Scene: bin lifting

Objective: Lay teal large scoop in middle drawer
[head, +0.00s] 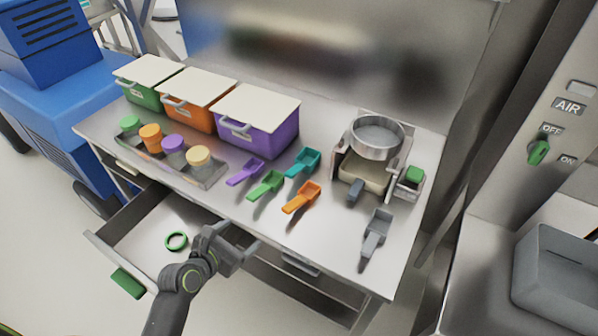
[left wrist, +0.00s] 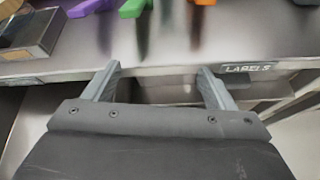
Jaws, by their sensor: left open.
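The teal large scoop (head: 303,162) lies on the steel tabletop, behind the orange scoop and right of the purple one. My left gripper (head: 240,241) is open and empty, low in front of the table's front edge, well short of the scoop. In the left wrist view its two fingers (left wrist: 160,72) are spread apart, facing the table front, with a LABELS tag (left wrist: 248,68) to their right. My right gripper is out of view.
Purple (head: 246,172), green (head: 266,185) and orange (head: 302,197) scoops lie near the teal one. A grey scoop (head: 375,237) lies right. Lidded bins and a sieve (head: 377,137) stand behind.

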